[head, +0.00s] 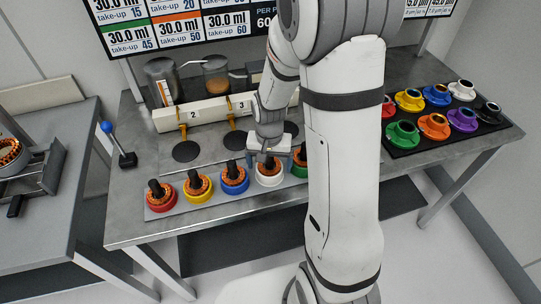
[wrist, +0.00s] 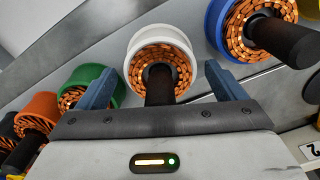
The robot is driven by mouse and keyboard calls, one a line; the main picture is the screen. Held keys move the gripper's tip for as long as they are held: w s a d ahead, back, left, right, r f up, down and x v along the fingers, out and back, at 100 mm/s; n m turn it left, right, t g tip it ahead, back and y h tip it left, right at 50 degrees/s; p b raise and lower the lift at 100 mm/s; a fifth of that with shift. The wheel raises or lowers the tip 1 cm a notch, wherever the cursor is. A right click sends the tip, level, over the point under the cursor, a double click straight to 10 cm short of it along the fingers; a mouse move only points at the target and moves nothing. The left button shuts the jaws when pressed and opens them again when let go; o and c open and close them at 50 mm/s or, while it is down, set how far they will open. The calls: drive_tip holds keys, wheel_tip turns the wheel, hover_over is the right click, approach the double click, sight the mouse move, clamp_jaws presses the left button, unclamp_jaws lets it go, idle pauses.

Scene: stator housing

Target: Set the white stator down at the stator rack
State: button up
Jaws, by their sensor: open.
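The white stator (head: 269,180), a white ring with copper windings and a dark post at its centre, stands on the light grey rack strip (head: 188,210) at the front of the bench. It sits between the blue stator (head: 234,181) and the green stator (head: 299,167). My gripper (head: 267,158) is above the white stator, pointing down. In the wrist view, my gripper (wrist: 162,84) is open, with one blue-grey finger on each side of the white stator (wrist: 160,42). I cannot tell whether either finger touches it.
Red (head: 160,202) and yellow (head: 197,192) stators share the rack. Orange (wrist: 38,108) and black ones show in the wrist view. A black mat (head: 455,136) with several coloured housings lies right. A blue-knobbed lever (head: 107,127) stands left. Dispensers (head: 205,112) stand behind dark round pads.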

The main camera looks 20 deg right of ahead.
wheel_tip(320, 180, up, 12)
drive_tip(key=shift+r+b, duration=0.1)
drive_tip(key=shift+b, duration=0.2)
drive_tip(key=s+r+n+t, duration=0.1)
drive_tip(key=s+r+n, duration=0.1)
drive_tip(key=s, duration=0.5)
drive_tip(key=s+r+n+t, duration=0.2)
drive_tip(key=s+r, duration=0.3)
drive_tip(key=s, duration=0.2)
drive_tip(key=shift+s+d, duration=0.15)
drive_tip(key=shift+d, duration=0.05)
